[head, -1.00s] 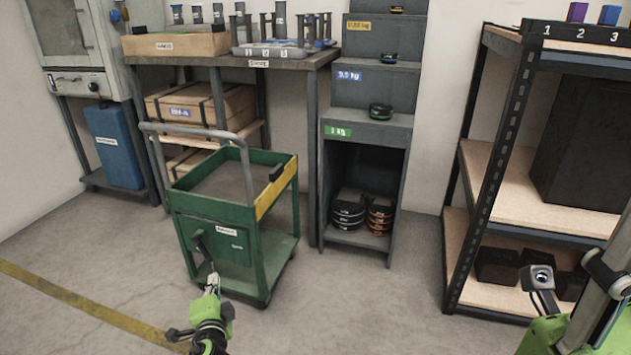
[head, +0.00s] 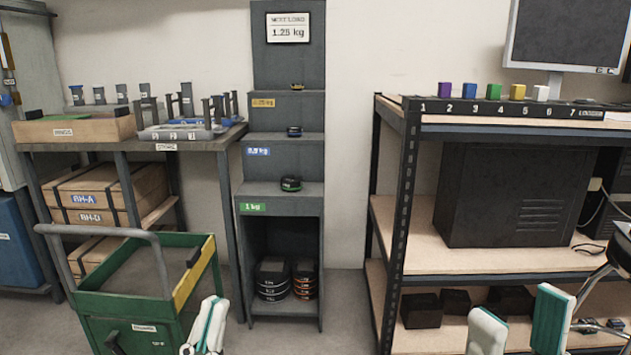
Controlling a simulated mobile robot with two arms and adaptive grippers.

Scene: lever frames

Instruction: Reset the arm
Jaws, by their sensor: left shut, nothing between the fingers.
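My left gripper (head: 207,325) is at the bottom of the head view, in front of the right side of the green cart (head: 130,308). Its pale, teal-edged fingers are together and hold nothing. The cart's black lever (head: 114,343) shows at the bottom edge, left of this gripper and apart from it. My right gripper (head: 519,322) is at the bottom right, in front of the shelving rack. Its two fingers stand apart with nothing between them.
The cart has a grey push handle (head: 105,232). A stepped grey weight stand (head: 285,170) is in the middle, with a sign (head: 288,28) reading 1.25 kg. A workbench (head: 150,145) is at left. The rack (head: 402,230) carries several coloured cubes and a dark cabinet (head: 515,195).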

